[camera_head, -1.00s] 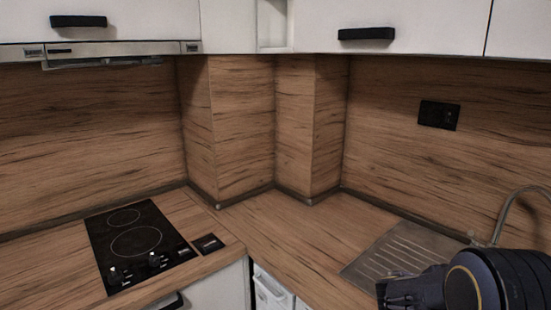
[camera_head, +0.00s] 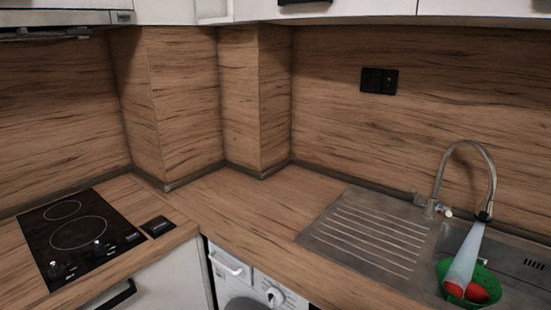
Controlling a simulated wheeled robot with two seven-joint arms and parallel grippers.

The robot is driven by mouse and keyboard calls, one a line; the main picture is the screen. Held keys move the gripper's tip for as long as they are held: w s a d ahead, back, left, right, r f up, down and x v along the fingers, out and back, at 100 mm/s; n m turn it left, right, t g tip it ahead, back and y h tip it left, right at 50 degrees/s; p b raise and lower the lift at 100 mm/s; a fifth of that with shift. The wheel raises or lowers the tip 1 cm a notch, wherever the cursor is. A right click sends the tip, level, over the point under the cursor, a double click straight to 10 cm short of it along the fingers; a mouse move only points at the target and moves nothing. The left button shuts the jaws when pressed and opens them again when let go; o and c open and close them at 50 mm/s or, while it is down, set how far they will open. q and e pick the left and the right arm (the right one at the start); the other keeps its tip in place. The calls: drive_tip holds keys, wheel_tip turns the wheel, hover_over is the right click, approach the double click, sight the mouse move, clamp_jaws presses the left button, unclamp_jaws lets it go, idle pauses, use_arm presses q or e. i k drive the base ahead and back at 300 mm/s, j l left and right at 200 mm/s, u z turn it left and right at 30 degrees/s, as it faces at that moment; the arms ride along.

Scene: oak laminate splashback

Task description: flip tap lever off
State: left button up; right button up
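The tap (camera_head: 466,150) is a curved metal spout at the right, behind the sink. Its small lever (camera_head: 444,211) is at the base of the spout. A pale, bluish-white stream of water (camera_head: 464,254) falls from the spout's end into a green colander (camera_head: 487,278). Red round items (camera_head: 474,291) lie in the colander. Neither of my grippers shows in the head view now.
The steel sink (camera_head: 431,272) has a ridged drainboard (camera_head: 366,232) on its left. A black hob (camera_head: 76,236) is on the left counter, and a washing machine (camera_head: 248,280) stands under the corner. The wooden worktop (camera_head: 238,205) between is clear. A black socket (camera_head: 378,81) is on the back wall.

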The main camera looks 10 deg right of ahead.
sight(418, 200)
drive_tip(key=z, duration=1.45)
